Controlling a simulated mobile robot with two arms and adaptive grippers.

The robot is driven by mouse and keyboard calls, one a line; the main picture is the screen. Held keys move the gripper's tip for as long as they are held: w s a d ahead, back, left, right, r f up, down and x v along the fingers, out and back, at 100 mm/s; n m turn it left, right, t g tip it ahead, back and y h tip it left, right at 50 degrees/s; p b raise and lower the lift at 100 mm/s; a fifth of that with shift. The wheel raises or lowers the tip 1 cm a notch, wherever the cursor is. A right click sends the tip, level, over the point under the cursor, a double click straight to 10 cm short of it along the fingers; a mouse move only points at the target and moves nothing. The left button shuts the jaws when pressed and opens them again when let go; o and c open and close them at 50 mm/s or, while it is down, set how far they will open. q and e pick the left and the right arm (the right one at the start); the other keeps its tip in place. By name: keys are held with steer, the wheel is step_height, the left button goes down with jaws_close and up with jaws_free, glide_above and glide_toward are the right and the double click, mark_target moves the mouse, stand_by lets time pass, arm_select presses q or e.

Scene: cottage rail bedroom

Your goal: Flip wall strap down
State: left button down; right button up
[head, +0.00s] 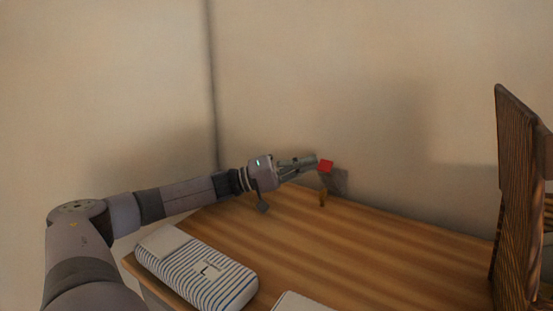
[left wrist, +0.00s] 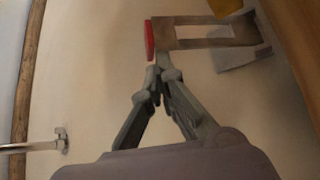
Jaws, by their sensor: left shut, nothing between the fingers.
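The wall strap (left wrist: 205,24) is a brownish-grey open frame with a red end tab (left wrist: 150,40). It is joined to a grey plate (left wrist: 243,52) at its right in the left wrist view. In the head view the red tab (head: 326,166) shows above and left of the grey plate (head: 340,182), near the wall above the desk's back edge. My left gripper (head: 313,166) is shut and empty. Its fingertips, also in the left wrist view (left wrist: 158,72), are right beside the red tab; I cannot tell whether they touch it.
A wooden desk (head: 345,247) lies below my left arm. A striped case (head: 200,275) lies at its front left. A small yellow-brown piece (head: 322,198) hangs below the plate. A dark wooden chair (head: 515,180) stands at right. A metal rod (left wrist: 35,147) shows in the left wrist view.

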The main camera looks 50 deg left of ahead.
arm_select(q)
steer(key=r+v, duration=0.1)
steer(key=v, duration=0.3)
steer(key=r+v, duration=0.1)
steer(key=v, duration=0.4)
steer(key=r+v, duration=0.1)
steer(key=v, duration=0.4)
steer(key=shift+s+a+r, duration=0.1)
steer(key=shift+s+a, duration=0.2)
steer(key=shift+s, duration=0.15)
